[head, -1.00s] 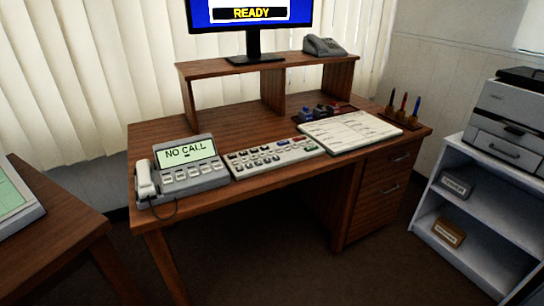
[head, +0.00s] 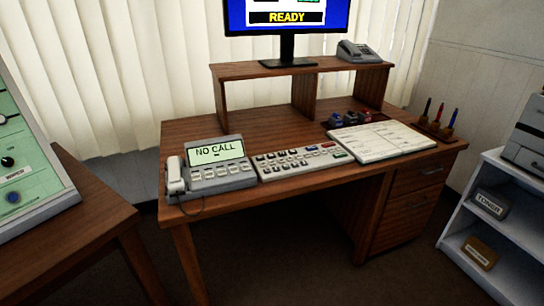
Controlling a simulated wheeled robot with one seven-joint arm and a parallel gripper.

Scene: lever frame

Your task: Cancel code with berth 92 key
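No key marked with berth 92 can be made out. The grey key panel (head: 300,162) on the wooden desk has rows of dark keys, with a red and a green one at its right end; their labels are too small to read. A phone console (head: 212,172) stands at its left, its screen reading "NO CALL". The sloping green panel (head: 35,165) at the left edge carries a black knob (head: 8,161) and a blue button (head: 13,197), and is cut off by the frame. A monitor (head: 286,17) shows "READY". My gripper is not in view.
A telephone (head: 361,51) sits on the riser (head: 240,71). A white shelf (head: 510,225) stands at right. Dark floor is clear between the desk and the left table (head: 93,214).

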